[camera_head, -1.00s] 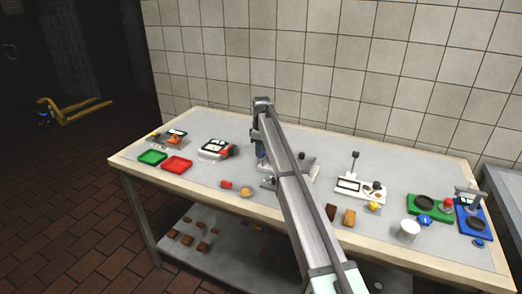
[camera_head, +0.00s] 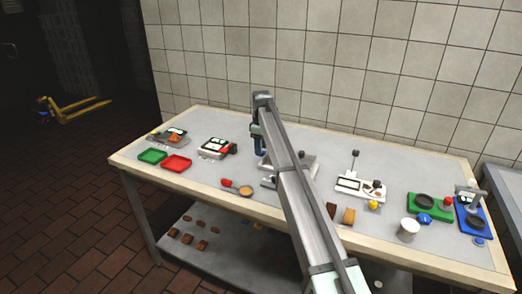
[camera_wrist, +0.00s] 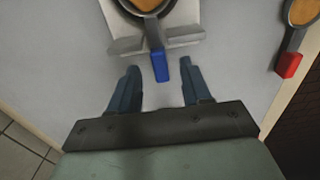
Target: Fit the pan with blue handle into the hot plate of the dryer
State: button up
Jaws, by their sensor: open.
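The pan with the blue handle (camera_wrist: 160,68) is at the top middle of the wrist view. Its round bowl holds something orange-brown and is cut by the frame edge. The pan lies over a light grey plate-like device (camera_wrist: 185,37); whether it is fitted in there I cannot tell. My gripper (camera_wrist: 160,78) is open, its dark blue fingers on either side of the handle's end with gaps on both sides. In the head view my gripper (camera_head: 258,142) is over the table's middle, and my arm hides the blue-handled pan. I cannot tell which device is the dryer.
A red-handled pan (camera_head: 245,190) lies near the table's front edge and also shows at the wrist view's right. Green (camera_head: 153,156) and red (camera_head: 176,164) trays are left. A green base (camera_head: 437,213) and a blue base (camera_head: 480,228) with dark round plates are right.

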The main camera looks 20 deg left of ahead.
notch_tip(320, 180, up, 12)
jog(key=shift+f, duration=0.2)
dwell(0.5)
